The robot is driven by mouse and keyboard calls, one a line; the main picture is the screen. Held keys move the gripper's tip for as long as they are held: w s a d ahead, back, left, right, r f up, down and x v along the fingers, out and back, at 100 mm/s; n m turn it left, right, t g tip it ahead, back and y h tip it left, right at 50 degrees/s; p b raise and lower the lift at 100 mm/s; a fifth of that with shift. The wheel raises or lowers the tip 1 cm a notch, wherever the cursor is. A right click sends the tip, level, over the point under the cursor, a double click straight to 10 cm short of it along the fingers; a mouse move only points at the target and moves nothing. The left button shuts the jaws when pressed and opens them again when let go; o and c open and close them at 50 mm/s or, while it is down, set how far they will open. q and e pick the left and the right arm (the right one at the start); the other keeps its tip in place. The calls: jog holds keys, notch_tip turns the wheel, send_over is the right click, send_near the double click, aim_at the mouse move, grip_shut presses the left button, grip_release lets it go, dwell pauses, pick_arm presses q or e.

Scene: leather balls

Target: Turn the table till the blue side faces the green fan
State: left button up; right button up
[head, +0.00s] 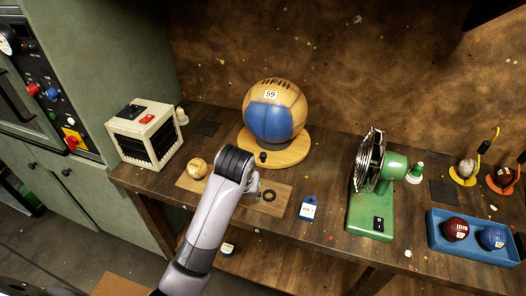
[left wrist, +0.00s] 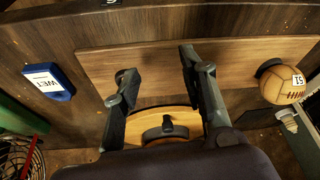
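A large tan and blue leather ball (head: 275,108), labelled 59, sits on a round wooden turntable (head: 298,152). Its blue side faces the front of the bench, not the fan. A dark knob (head: 263,157) stands on the turntable's front rim; it also shows in the left wrist view (left wrist: 167,126). The green fan (head: 372,190) stands to the right, its cage turned toward the ball. My left gripper (left wrist: 157,62) is open and empty above the wooden board (left wrist: 235,55), in front of the turntable; in the head view my wrist mostly hides it. My right gripper is out of view.
A small tan ball (head: 197,168) rests on the board's left end. A blue WET tag (head: 308,208) lies between board and fan. A cream box heater (head: 146,134) stands left. A blue tray (head: 472,246) with two balls is at right.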

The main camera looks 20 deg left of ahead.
pick_arm(q)
jog(key=w+r+n, duration=0.1)
jog(key=w+r, duration=0.7)
jog(key=n, duration=0.1)
send_near(263, 154)
jog(key=shift+y, duration=0.4)
jog(key=x, duration=0.3)
jog(key=p+x, duration=0.1)
jog(key=x, duration=0.5)
jog(key=shift+d, duration=0.35)
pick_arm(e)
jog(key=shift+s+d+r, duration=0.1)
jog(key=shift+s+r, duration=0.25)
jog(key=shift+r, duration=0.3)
pick_arm(q)
jog(key=shift+c, duration=0.4)
grip_shut()
